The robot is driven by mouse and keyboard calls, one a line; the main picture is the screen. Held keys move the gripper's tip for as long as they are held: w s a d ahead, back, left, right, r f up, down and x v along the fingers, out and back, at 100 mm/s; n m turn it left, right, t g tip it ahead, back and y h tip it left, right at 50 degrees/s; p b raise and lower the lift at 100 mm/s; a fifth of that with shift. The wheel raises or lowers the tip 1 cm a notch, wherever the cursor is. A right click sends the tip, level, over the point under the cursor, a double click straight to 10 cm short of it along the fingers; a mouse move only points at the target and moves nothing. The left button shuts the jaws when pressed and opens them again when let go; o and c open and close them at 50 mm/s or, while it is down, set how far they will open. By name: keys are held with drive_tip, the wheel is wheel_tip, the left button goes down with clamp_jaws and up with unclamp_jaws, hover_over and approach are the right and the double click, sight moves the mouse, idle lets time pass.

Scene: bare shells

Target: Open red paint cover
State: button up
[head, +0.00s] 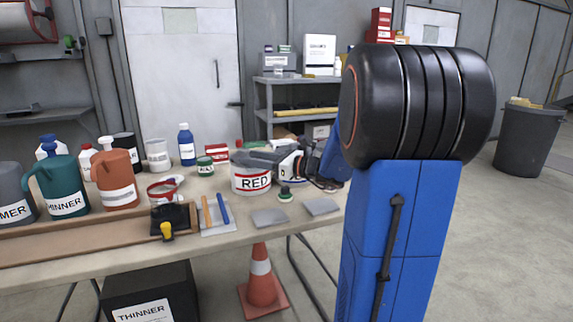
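The paint can labelled RED (251,182) stands upright on the table, near the middle of the head view. It is white with a red band near its base. My gripper (250,158) is at the top of this can, with its grey and dark parts over the can's rim. The can's cover is mostly hidden behind the gripper, and I cannot tell whether they touch. The fingers are too small and too overlapped to show whether they are open or shut.
The table (130,252) holds teal and orange jugs, several bottles and cans at left, and a wooden tray (80,246). Blue and orange-handled tools lie before the can, beside flat grey plates (269,217). My blue arm fills the right. A traffic cone (261,283) stands below.

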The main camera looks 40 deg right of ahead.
drive_tip(key=v, duration=1.5)
drive_tip(key=shift+s, duration=0.15)
drive_tip(key=s+a+f+n+g, duration=0.2)
drive_tip(key=a+f+n+g, duration=0.15)
drive_tip(key=a, duration=0.35)
drive_tip(key=s+a+f+n+g, duration=0.2)
drive_tip(key=a+n+g, duration=0.15)
drive_tip(key=a, duration=0.35)
drive_tip(key=s+a+f+n+g, duration=0.2)
drive_tip(key=a+f+n, duration=0.15)
drive_tip(key=a, duration=0.35)
drive_tip(key=s+f+n+g+h, duration=0.1)
drive_tip(key=s+f+n+h, duration=0.2)
drive_tip(key=s+n, duration=0.4)
drive_tip(key=s+a+f+n+g+h, duration=0.1)
drive_tip(key=s+f+n+h, duration=0.2)
drive_tip(key=n, duration=0.9)
drive_tip(key=s+h, duration=0.2)
drive_tip(key=s, duration=0.2)
drive_tip(key=shift+s+a+f+n+h, duration=0.35)
drive_tip(key=shift+h, duration=0.05)
